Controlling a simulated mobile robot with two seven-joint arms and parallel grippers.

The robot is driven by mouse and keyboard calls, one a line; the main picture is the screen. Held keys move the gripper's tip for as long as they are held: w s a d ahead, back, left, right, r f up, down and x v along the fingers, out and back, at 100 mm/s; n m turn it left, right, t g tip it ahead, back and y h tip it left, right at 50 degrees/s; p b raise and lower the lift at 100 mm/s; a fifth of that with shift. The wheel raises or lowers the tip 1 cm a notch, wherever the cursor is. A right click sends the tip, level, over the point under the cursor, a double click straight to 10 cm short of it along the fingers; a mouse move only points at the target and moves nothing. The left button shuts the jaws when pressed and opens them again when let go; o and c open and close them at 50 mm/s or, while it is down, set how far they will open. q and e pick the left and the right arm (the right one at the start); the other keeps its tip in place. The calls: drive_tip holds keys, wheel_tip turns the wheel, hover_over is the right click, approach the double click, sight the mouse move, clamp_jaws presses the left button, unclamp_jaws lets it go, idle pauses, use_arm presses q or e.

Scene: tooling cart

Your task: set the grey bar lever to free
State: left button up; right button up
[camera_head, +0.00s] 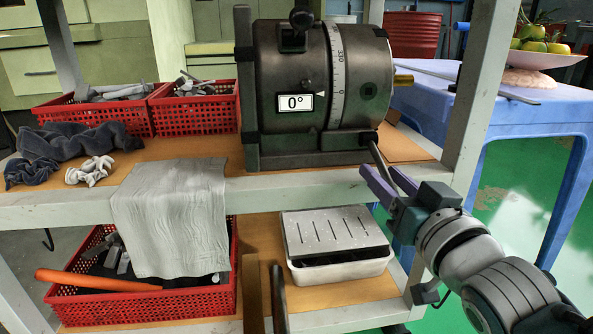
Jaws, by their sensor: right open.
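The grey bar lever (377,153) hangs at the lower right front of the dark green indexing head (278,75), slanting down and slightly right past the shelf edge. My right gripper (378,170) reaches in from the lower right, its two purple fingers apart. The lever's lower end shows in the gap between the fingertips; I cannot tell whether either finger touches it. The head bears a white "0°" label and a graduated ring. No marking for the lever's positions is legible. My left gripper is not in view.
Red baskets (192,115) and grey gloves lie left on the upper shelf. A grey cloth (173,215) hangs over its edge. A white slotted box (335,274) and a red basket stand below. The cart's right post (482,85) and a blue table (515,112) flank my right arm.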

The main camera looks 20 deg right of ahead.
drive_tip(key=shift+c, duration=0.3)
clamp_jaws()
idle(1.1)
